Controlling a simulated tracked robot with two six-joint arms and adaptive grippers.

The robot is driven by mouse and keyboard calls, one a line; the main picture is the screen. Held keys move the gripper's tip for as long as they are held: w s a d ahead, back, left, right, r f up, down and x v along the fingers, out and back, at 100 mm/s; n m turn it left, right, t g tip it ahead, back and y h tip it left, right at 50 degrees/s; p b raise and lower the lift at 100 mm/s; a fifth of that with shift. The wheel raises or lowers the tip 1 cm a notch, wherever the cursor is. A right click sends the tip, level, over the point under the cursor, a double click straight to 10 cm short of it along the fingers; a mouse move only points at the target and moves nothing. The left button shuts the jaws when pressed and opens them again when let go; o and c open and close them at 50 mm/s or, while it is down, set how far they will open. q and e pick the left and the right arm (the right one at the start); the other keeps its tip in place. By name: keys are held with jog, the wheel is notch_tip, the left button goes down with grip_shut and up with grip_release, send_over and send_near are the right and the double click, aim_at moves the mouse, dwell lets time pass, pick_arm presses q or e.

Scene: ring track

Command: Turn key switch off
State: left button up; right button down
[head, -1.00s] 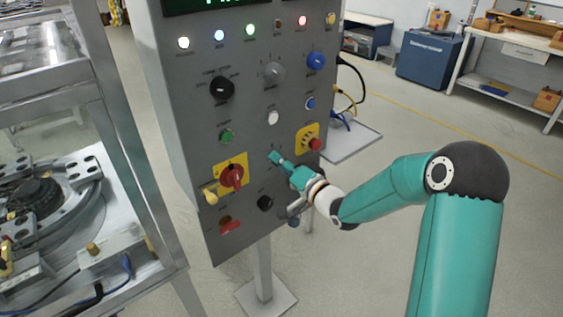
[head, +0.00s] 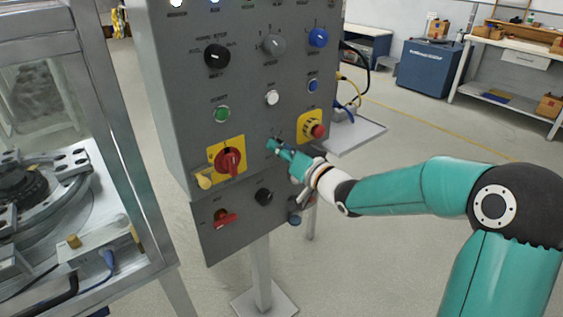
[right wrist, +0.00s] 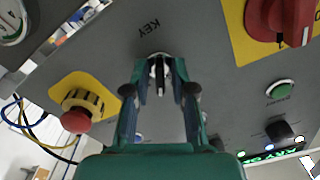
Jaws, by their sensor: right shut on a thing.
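The key switch (right wrist: 160,62) is on the grey control panel (head: 185,110), under the label KEY in the right wrist view. Its round collar and dark key show between my right fingertips. My right gripper (head: 272,146) is at the panel in the head view and hides most of the key switch there. In the right wrist view my right gripper (right wrist: 160,80) has its two fingers on either side of the key, shut on it. The exact angle of the key is hard to tell. My left gripper is not in view.
A red rotary switch (head: 229,161) on a yellow plate is left of the key. A red emergency stop (head: 318,131) is close on its right. Black knobs and coloured buttons surround it.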

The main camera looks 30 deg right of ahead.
pick_arm(q)
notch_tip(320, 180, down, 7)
jog(key=b, duration=0.5)
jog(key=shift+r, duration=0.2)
pick_arm(e)
jog(key=shift+f+n, duration=0.15)
jog(key=shift+n, duration=1.25)
jog(key=shift+f+n, duration=0.15)
jog(key=shift+n, duration=1.25)
jog(key=c, duration=1.4)
grip_release()
jog(key=shift+o, duration=0.7)
jog(key=shift+r, duration=0.15)
jog(key=shift+s, duration=0.15)
